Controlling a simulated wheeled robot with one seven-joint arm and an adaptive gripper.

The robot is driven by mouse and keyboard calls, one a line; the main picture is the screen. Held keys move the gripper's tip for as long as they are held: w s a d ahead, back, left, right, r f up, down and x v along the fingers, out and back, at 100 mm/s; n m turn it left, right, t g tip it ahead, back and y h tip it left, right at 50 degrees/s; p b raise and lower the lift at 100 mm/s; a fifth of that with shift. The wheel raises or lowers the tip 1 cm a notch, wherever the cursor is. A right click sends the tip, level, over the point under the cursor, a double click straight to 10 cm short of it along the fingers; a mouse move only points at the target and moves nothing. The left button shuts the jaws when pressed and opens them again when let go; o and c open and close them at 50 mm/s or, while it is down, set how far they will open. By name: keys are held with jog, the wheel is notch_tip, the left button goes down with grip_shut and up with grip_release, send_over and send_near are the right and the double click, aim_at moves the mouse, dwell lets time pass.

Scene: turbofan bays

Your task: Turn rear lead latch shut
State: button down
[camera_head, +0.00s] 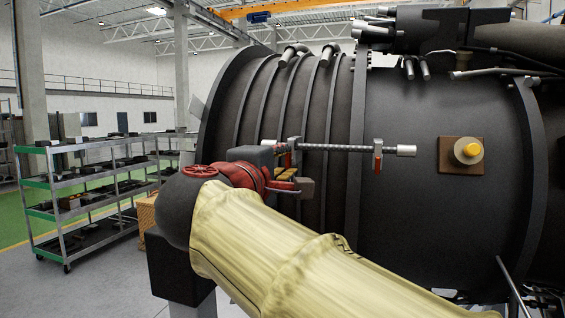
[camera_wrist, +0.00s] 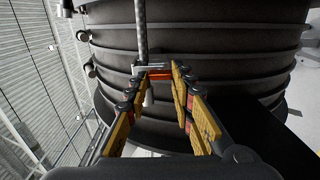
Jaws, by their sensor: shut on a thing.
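A dark braided lead (camera_head: 335,147) runs level along the side of the black engine casing, with a silver cylinder end (camera_head: 405,150) at the right. One latch with a red handle (camera_head: 378,160) sits on the lead near that end, its handle hanging down. My gripper (camera_head: 292,172) is at the left end of the lead, at the other latch. In the wrist view, the yellow-padded fingers of my gripper (camera_wrist: 160,74) are shut on that latch's red handle (camera_wrist: 157,73), just below a grey bracket (camera_wrist: 150,66). The fingers and arm partly hide this latch in the head view.
The ribbed engine casing (camera_head: 430,100) is close behind the gripper. A yellow-capped fitting (camera_head: 467,150) on a brown plate stands out at the right. A shelf cart (camera_head: 90,190) is at the left, with open floor around it.

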jog(key=c, duration=1.5)
grip_release()
jog(key=shift+c, duration=0.2)
jog(key=v, duration=1.2)
